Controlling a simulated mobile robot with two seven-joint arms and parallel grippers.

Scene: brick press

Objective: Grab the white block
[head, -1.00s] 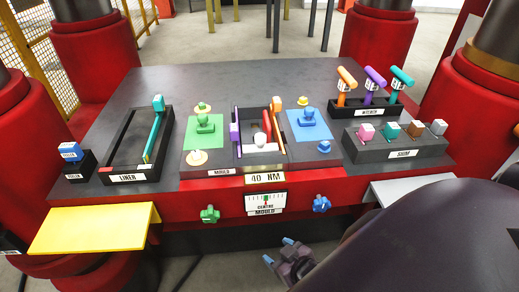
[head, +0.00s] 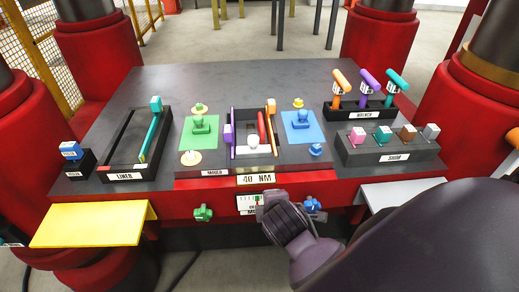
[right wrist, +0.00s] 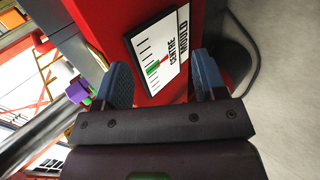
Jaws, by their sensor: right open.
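A whitish-grey block (head: 431,131) sits at the right end of the dark shim holder (head: 395,157), beside pink, teal and brown blocks. A white rounded piece (head: 253,141) also shows in the centre mould (head: 280,164). My right gripper (head: 272,203) is at the table's front edge, below and left of the shim holder and in front of the gauge plate. In the right wrist view its two blue fingers (right wrist: 163,82) are spread apart with nothing between them touching, facing the red front and the gauge plate. My left gripper is not in view.
Green (head: 203,213) and blue (head: 313,206) knobs stick out of the red front. A yellow shelf (head: 93,224) is at left, a grey shelf (head: 400,189) at right. The table's back is clear.

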